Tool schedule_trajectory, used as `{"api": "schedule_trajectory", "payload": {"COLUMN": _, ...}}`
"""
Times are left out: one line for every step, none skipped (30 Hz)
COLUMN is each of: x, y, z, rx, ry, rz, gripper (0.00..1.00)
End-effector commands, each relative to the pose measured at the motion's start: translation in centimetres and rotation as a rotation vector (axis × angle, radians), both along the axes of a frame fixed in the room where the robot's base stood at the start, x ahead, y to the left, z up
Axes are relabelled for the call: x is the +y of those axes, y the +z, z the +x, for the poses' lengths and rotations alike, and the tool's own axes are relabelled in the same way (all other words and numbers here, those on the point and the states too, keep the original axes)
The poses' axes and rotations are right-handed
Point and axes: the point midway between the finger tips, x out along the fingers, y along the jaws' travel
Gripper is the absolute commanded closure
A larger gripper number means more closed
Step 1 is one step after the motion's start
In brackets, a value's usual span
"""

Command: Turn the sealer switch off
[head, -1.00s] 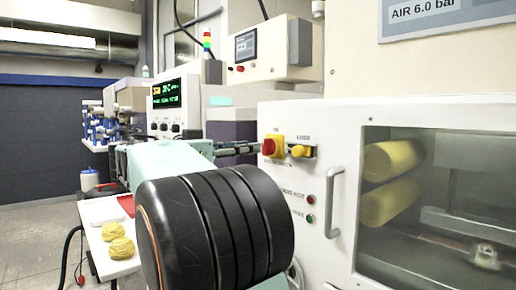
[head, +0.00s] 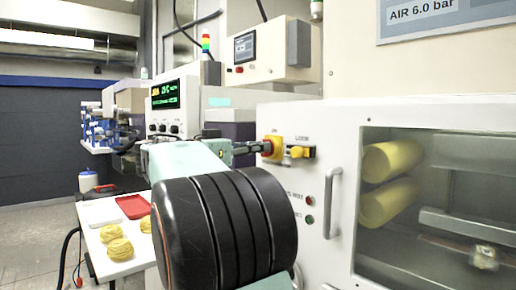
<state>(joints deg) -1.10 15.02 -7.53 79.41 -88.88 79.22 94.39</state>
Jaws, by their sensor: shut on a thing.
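The switch is a red knob (head: 267,148) on a yellow plate (head: 277,142) at the upper left of the white machine front. My gripper (head: 257,147) reaches it from the left, its dark fingers shut on the red knob. The fingers hide part of the knob, so I cannot tell its exact angle. A yellow knob (head: 297,152) sits just to the right, clear of the fingers. The lettering above both is too small to read surely.
My arm fills the lower middle. A door handle (head: 332,203) and a window (head: 440,240) with yellow rolls lie to the right. Small indicator lamps (head: 309,201) sit below the knobs. At left, a white table (head: 98,238) holds yellow nests and a red tray (head: 132,207).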

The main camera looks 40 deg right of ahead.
Motion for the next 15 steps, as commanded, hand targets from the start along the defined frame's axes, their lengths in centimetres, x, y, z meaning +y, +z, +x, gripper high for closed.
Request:
{"api": "schedule_trajectory", "payload": {"x": 0.01, "y": -0.01, "z": 0.01, "rx": 0.000, "ry": 0.000, "rz": 0.000, "gripper": 1.00}}
{"api": "schedule_trajectory", "payload": {"x": 0.01, "y": -0.01, "z": 0.00, "rx": 0.000, "ry": 0.000, "rz": 0.000, "gripper": 1.00}}
{"api": "schedule_trajectory", "payload": {"x": 0.01, "y": -0.02, "z": 0.01, "rx": 0.001, "ry": 0.000, "rz": 0.000, "gripper": 1.00}}
{"api": "schedule_trajectory", "payload": {"x": 0.01, "y": -0.02, "z": 0.01, "rx": 0.001, "ry": 0.000, "rz": 0.000, "gripper": 1.00}}
{"api": "schedule_trajectory", "payload": {"x": 0.02, "y": -0.02, "z": 0.01, "rx": 0.003, "ry": 0.000, "rz": 0.000, "gripper": 1.00}}
{"api": "schedule_trajectory", "payload": {"x": 0.02, "y": -0.02, "z": 0.01, "rx": 0.006, "ry": 0.000, "rz": 0.000, "gripper": 1.00}}
{"api": "schedule_trajectory", "payload": {"x": 0.02, "y": -0.02, "z": 0.01, "rx": 0.010, "ry": 0.000, "rz": -0.001, "gripper": 1.00}}
{"api": "schedule_trajectory", "payload": {"x": 0.02, "y": -0.02, "z": 0.01, "rx": 0.015, "ry": 0.000, "rz": -0.001, "gripper": 1.00}}
{"api": "schedule_trajectory", "payload": {"x": 0.02, "y": -0.02, "z": 0.02, "rx": 0.024, "ry": 0.000, "rz": -0.002, "gripper": 1.00}}
{"api": "schedule_trajectory", "payload": {"x": 0.02, "y": -0.02, "z": 0.02, "rx": 0.033, "ry": 0.000, "rz": -0.003, "gripper": 1.00}}
{"api": "schedule_trajectory", "payload": {"x": 0.02, "y": -0.03, "z": 0.02, "rx": 0.042, "ry": 0.000, "rz": -0.003, "gripper": 1.00}}
{"api": "schedule_trajectory", "payload": {"x": 0.01, "y": -0.02, "z": 0.03, "rx": 0.059, "ry": 0.000, "rz": -0.005, "gripper": 1.00}}
{"api": "schedule_trajectory", "payload": {"x": 0.01, "y": -0.02, "z": 0.03, "rx": 0.073, "ry": 0.000, "rz": -0.006, "gripper": 1.00}}
{"api": "schedule_trajectory", "payload": {"x": 0.01, "y": -0.02, "z": 0.04, "rx": 0.089, "ry": 0.000, "rz": -0.007, "gripper": 1.00}}
{"api": "schedule_trajectory", "payload": {"x": 0.02, "y": -0.02, "z": 0.05, "rx": 0.112, "ry": 0.000, "rz": -0.009, "gripper": 1.00}}
